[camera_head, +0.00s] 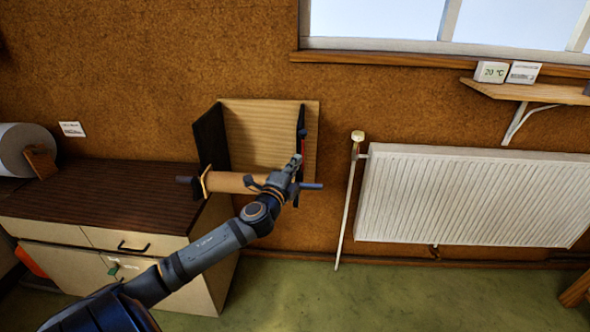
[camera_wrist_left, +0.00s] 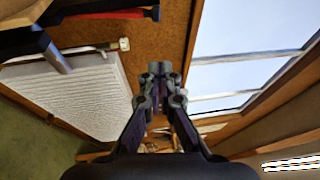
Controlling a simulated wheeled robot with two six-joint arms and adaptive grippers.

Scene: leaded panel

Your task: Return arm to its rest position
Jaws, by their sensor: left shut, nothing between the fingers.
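My left arm reaches in from the lower left in the head view. Its gripper (camera_head: 295,162) is in front of the right side of a wooden wall rack, and I cannot tell whether it touches it. In the left wrist view the gripper (camera_wrist_left: 160,72) has its fingertips together with nothing between them, pointing toward the window side of the room. My right gripper is in neither view.
The wall rack (camera_head: 262,125) carries a wooden roller (camera_head: 228,182) with blue-grey ends, partly hidden by my arm. A cabinet (camera_head: 95,190) with a dark top stands at left. A white radiator (camera_head: 470,195) and shelf (camera_head: 535,93) are at right. Green floor (camera_head: 380,295) is clear.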

